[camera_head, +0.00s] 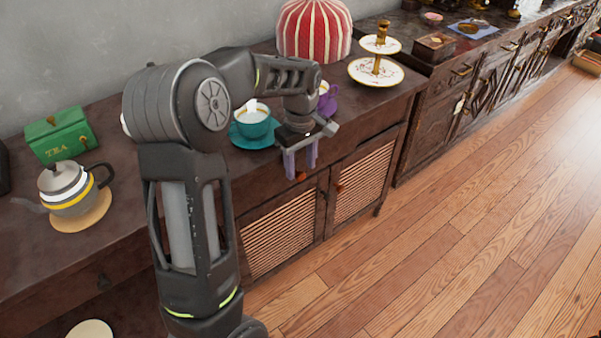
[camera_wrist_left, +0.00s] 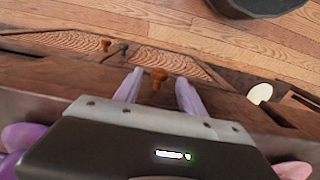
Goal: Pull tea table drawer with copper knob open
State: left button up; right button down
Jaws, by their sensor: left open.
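The tea table (camera_head: 395,115) is dark brown wood with a drawer front above two slatted doors. A copper knob (camera_head: 301,176) sits on the drawer front, just below my left gripper's fingertips. My left gripper (camera_head: 301,170) is open, its two pale purple fingers pointing down at the front edge. In the left wrist view the copper knob (camera_wrist_left: 158,76) shows between the two fingers of the left gripper (camera_wrist_left: 158,85). I cannot tell whether the fingers touch it. The drawer looks shut. My right gripper is not in view.
On the table top stand a teal cup (camera_head: 252,126), a purple cup (camera_head: 328,98), a red striped cosy (camera_head: 314,32), a tiered plate stand (camera_head: 377,75), a grey teapot (camera_head: 68,188) and a green tea box (camera_head: 62,134). The wooden floor (camera_head: 450,220) in front is clear.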

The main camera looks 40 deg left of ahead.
pick_arm(q)
jog(key=shift+f, duration=1.4)
grip_shut()
dwell(0.4)
